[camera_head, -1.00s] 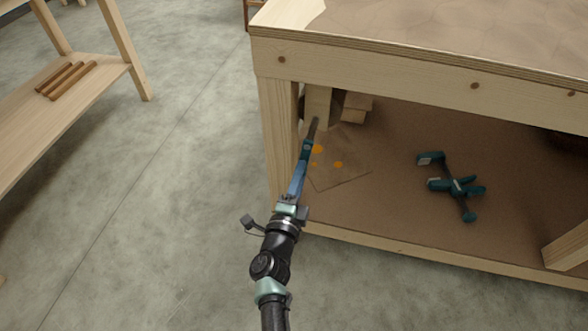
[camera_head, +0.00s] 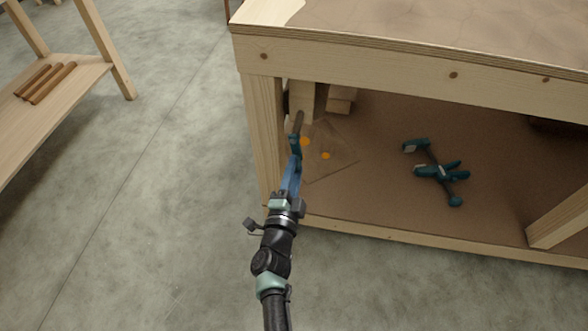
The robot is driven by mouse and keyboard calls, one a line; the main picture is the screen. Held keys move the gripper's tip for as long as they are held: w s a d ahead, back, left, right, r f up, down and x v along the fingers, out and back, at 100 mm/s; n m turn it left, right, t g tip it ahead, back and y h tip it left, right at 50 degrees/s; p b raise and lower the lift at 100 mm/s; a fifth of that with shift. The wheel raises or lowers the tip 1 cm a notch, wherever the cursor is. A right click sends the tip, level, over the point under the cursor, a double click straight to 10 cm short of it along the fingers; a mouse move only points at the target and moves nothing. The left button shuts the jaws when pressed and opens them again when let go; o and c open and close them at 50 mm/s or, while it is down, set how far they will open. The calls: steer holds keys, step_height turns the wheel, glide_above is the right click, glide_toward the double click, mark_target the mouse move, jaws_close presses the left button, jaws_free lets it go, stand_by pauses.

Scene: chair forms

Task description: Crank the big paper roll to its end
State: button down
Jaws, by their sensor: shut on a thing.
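No paper roll or crank can be made out in this view. My gripper (camera_head: 291,172) reaches forward at the left front corner of the wooden workbench (camera_head: 400,62). It is shut on a long, thin thing with a teal part and a dark bar (camera_head: 297,138), which looks like a bar clamp. The dark bar points away, towards the bench's lower shelf near a wooden post. The exact grip is too small to see. I cannot tell whether the bar touches anything.
On the lower shelf (camera_head: 370,200) lie a teal clamp (camera_head: 437,171), a thin square sheet (camera_head: 335,165) with orange spots, and wood blocks (camera_head: 340,98). A wooden rack (camera_head: 60,95) with several brown rods (camera_head: 45,83) stands left. Between them the concrete floor (camera_head: 150,190) is clear.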

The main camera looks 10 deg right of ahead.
steer(key=c, duration=0.6)
jaws_free()
steer(key=p+v, duration=0.4)
steer(key=v, duration=0.9)
steer(key=shift+p, duration=0.35)
